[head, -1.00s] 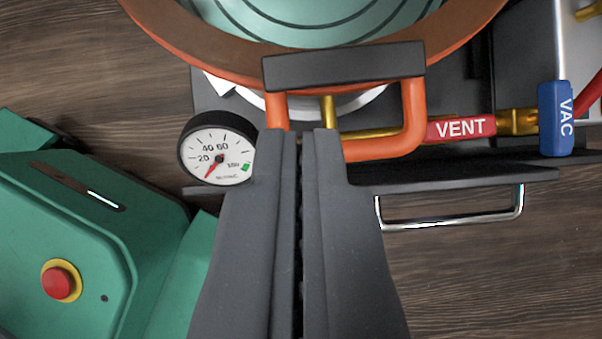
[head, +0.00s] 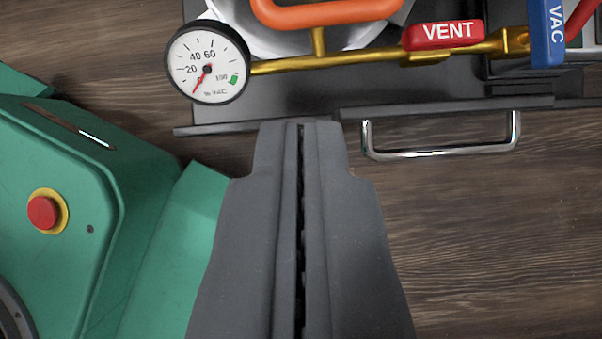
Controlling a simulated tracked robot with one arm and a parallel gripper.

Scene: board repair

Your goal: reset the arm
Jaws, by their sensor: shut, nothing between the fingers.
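My gripper (head: 300,128) points up the picture from the bottom middle, its two dark grey fingers closed together along a narrow seam. Nothing is held between them. Its tips lie over the front edge of the dark base plate (head: 300,112), below the orange handle (head: 330,12) and apart from it in the picture. The rest of the arm is not in view.
A vacuum gauge (head: 207,62), a brass pipe (head: 370,60), a red VENT lever (head: 443,34) and a blue VAC lever (head: 547,32) lie ahead. A chrome handle (head: 440,154) is right of the tips. A green machine with a red button (head: 43,212) stands left. Wooden table (head: 490,240) is clear at right.

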